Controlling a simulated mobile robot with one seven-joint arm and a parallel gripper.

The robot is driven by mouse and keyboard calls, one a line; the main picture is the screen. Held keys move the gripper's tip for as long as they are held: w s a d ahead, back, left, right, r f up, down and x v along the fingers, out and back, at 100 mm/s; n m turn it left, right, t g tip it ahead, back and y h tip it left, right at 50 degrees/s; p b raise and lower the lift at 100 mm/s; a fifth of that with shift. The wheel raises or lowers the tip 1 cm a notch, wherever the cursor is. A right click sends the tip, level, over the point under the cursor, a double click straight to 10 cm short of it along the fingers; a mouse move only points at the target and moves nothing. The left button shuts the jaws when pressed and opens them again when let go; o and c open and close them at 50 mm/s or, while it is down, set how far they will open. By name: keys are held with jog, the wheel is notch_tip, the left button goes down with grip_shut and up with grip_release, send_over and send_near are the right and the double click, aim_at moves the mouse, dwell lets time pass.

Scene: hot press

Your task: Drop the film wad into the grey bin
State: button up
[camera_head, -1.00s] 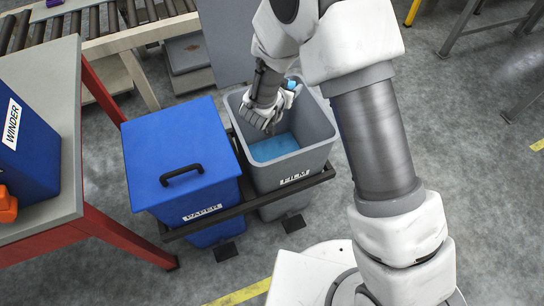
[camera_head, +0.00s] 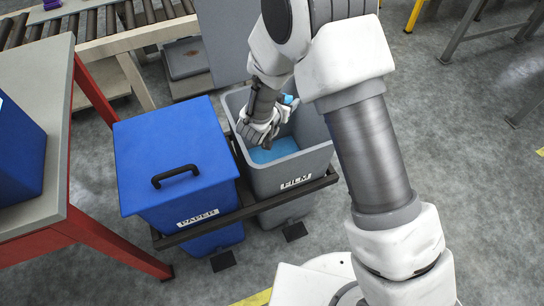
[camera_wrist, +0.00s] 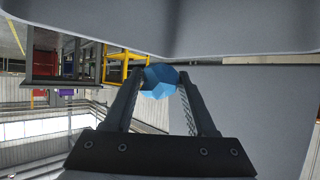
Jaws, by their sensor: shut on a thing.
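The grey bin (camera_head: 293,178), labelled FILM, stands open in the middle of the head view, with its grey lid raised behind it. A blue surface (camera_head: 283,146) shows low inside it. In the wrist view my gripper (camera_wrist: 160,88) is shut on the film wad (camera_wrist: 160,80), a faceted blue lump between the fingertips.
A blue bin with a closed, handled lid (camera_head: 170,150), labelled PAPER, stands directly left of the grey bin in the same dark frame. A red-legged table (camera_head: 45,110) is at the far left. A roller conveyor (camera_head: 110,30) runs behind. Open floor lies to the right.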

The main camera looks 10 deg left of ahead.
jog(key=o, duration=1.4)
jog(key=shift+s+r, duration=0.1)
jog(key=p+v, duration=0.5)
jog(key=v, duration=1.2)
jog(key=shift+s, duration=0.15)
